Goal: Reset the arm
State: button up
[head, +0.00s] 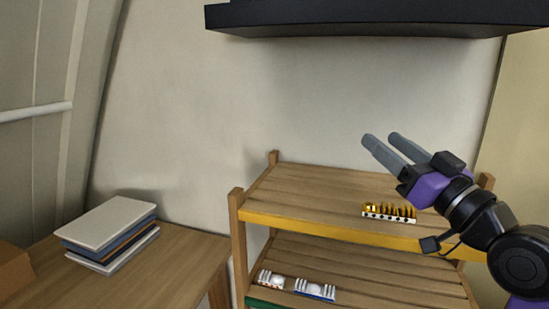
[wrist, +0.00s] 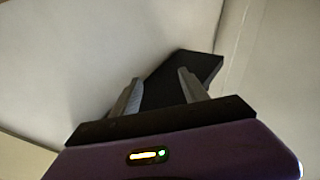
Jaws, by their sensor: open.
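My gripper (head: 379,137) is raised above the wooden shelf unit (head: 320,180) at the right of the head view. Its two grey fingers are apart and point up and to the left, with nothing between them. In the wrist view my gripper (wrist: 158,85) also shows spread, empty fingers, with a dark panel and pale wall beyond. My arm comes in from the right edge of the head view.
A black overhang (head: 380,18) spans the top. A gold and white toothed item (head: 389,212) lies on the top shelf, below my gripper. Two small white-topped items (head: 315,290) (head: 271,279) sit on the lower shelf. A book stack (head: 112,232) lies on the left table (head: 180,264).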

jog(key=s+d+f+m+t+h, duration=0.1)
jog(key=s+d+f+m+h, duration=0.1)
jog(key=s+f+m+h, duration=0.55)
jog(key=s+d+f+m+t+h, duration=0.1)
jog(key=s+d+f+m+h, duration=0.3)
jog(key=s+f, duration=0.7)
jog(key=s+a+f+n+g, duration=0.2)
jog(key=s+f, duration=0.4)
jog(key=s, duration=0.3)
jog(key=s+a+f+n+g+y, duration=0.1)
jog(key=s+a+f+n+g, duration=0.1)
jog(key=s+f, duration=0.4)
jog(key=s+a+f+n+g+y, duration=0.1)
jog(key=s+f, duration=0.5)
jog(key=s, duration=0.7)
jog(key=shift+a+f+n+g, duration=0.25)
jog(key=shift+a+n+g, duration=0.3)
jog(key=shift+n+g, duration=0.45)
